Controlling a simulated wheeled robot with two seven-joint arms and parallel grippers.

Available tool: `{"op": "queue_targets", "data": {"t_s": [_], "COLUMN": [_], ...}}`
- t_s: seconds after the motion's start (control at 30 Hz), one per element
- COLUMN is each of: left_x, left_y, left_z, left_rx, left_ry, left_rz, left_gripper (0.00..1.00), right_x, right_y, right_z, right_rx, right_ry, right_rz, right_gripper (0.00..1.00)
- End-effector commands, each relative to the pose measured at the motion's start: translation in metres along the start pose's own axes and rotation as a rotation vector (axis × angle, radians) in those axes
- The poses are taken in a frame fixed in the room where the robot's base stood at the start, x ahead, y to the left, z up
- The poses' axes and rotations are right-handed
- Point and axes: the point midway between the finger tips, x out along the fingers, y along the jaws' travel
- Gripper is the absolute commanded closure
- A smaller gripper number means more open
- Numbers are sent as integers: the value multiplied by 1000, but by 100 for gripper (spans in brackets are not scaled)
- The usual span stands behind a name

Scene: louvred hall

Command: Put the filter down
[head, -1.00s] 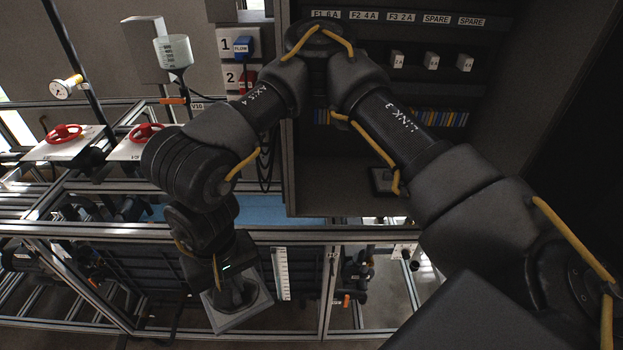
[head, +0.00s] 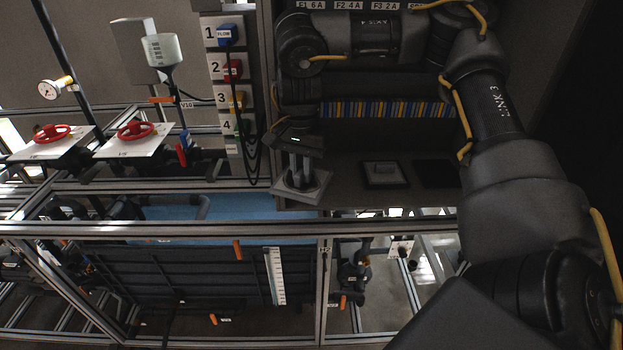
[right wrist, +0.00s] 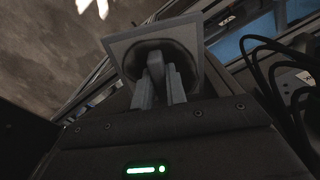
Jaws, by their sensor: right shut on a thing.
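The filter is a grey square-framed piece with a dark round middle (head: 285,193). My right gripper (head: 299,176) is shut on it and holds it beside the lower left edge of the dark cabinet. In the right wrist view the filter (right wrist: 120,48) sits beyond the fingers (right wrist: 161,82), which close on its middle. I cannot tell whether the filter touches anything. My left gripper is not in view.
The cabinet holds a row of blue and yellow items (head: 385,109) and a dark square piece (head: 384,174). Left are numbered sockets with hanging cables (head: 230,68) and red valve wheels (head: 136,131). A metal rail (head: 400,226) and blue tank (head: 230,215) lie below.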

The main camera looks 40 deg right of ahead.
Motion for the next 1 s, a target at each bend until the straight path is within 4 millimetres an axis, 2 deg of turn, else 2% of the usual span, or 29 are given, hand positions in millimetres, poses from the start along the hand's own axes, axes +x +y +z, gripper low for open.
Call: {"op": "queue_targets", "data": {"t_s": [0.27,0.4,0.6,0.87,1.0], "left_x": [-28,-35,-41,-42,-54], "left_y": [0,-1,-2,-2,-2], "left_z": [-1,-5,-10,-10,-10], "left_rx": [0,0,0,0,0], "left_ry": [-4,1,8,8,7], "left_rz": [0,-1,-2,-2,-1], "left_gripper": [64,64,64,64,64], "right_x": [27,56,82,90,106], "right_y": [-12,-16,-21,-22,-21], "right_z": [-70,-95,-114,-120,-123], "right_rx": [8,4,1,0,0], "right_ry": [1,1,0,0,-1], "right_rz": [3,5,2,1,5], "right_gripper": [100,100,100,100,100]}}
